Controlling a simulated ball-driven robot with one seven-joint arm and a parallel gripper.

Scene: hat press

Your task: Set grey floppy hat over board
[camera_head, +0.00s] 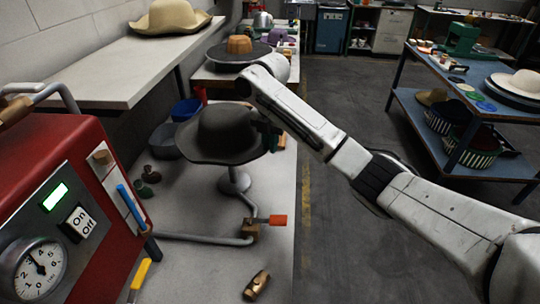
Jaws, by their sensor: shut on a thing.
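The grey floppy hat (228,128) is over the white bench, brim downward and slightly tilted. My gripper (268,136) is shut on the right side of its brim; the fingertips are partly hidden. The stand's top is hidden by the hat. I cannot tell whether the hat rests on it, and no board is clearly visible.
A red press with a gauge (35,268) stands at the left. A brass tool (256,286) lies at the front of the bench (205,275). A blue shelf table (470,92) stands right, beyond open floor.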

